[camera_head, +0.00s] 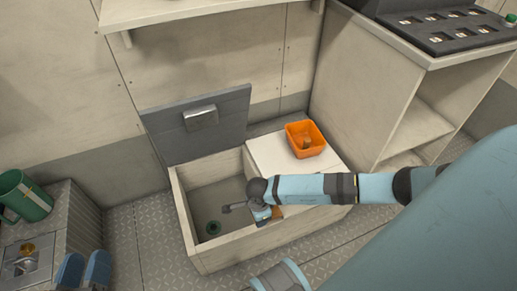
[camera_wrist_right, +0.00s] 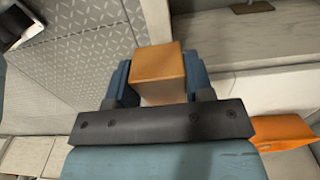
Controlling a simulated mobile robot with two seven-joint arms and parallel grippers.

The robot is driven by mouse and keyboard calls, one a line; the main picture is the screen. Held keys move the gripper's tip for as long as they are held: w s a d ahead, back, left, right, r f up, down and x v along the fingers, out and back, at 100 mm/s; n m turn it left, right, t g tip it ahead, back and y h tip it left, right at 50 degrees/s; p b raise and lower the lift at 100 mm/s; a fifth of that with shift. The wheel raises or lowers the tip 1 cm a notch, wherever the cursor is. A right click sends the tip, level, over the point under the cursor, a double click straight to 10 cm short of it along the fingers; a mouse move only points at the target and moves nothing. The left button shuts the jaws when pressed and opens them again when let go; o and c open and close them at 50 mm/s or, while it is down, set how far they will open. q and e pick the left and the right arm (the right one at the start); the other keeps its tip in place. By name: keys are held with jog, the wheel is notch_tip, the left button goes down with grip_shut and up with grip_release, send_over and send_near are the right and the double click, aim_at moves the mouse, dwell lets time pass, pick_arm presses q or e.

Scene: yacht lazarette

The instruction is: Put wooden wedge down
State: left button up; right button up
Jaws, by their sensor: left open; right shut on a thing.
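The wooden wedge (camera_wrist_right: 158,66) is an orange-brown block held between the two blue fingers of my right gripper (camera_wrist_right: 157,82). In the head view, my right gripper (camera_head: 264,212) is over the front part of the open floor locker (camera_head: 222,250), and only a small brown piece of the wedge (camera_head: 277,212) shows beside it. I cannot tell its height above the locker. My left gripper (camera_head: 84,269) is at the lower left, its two blue fingertips apart with nothing seen between them.
The locker's grey lid (camera_head: 200,125) stands open at the back. A green round thing (camera_head: 213,228) lies inside. An orange bin (camera_head: 317,147) with a brown piece in it sits on the white top (camera_head: 268,153). A green mug (camera_head: 35,202) is at left. Shelving (camera_head: 420,125) stands right.

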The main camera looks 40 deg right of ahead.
notch_tip(320, 180, down, 5)
jog(key=shift+r+b, duration=0.1)
jog(key=shift+b, duration=0.85)
pick_arm(q)
notch_tip(320, 180, down, 3)
jog(key=shift+g, duration=0.6)
pick_arm(e)
jog(key=shift+f, duration=0.2)
jog(key=shift+f, duration=0.2)
jog(key=o, duration=1)
jog(key=shift+c, duration=0.2)
pick_arm(q)
jog(key=shift+m, duration=0.3)
jog(key=shift+r, duration=0.1)
pick_arm(e)
jog(key=shift+r, duration=0.1)
jog(key=shift+r, duration=0.35)
pick_arm(q)
notch_tip(320, 180, up, 7)
jog(key=n+t+p, duration=0.1)
jog(key=t+p, duration=0.2)
jog(key=p, duration=0.2)
jog(key=shift+a+r, duration=0.15)
jog(key=shift+a, duration=0.05)
pick_arm(e)
notch_tip(320, 180, up, 12)
jog(key=shift+f, duration=0.25)
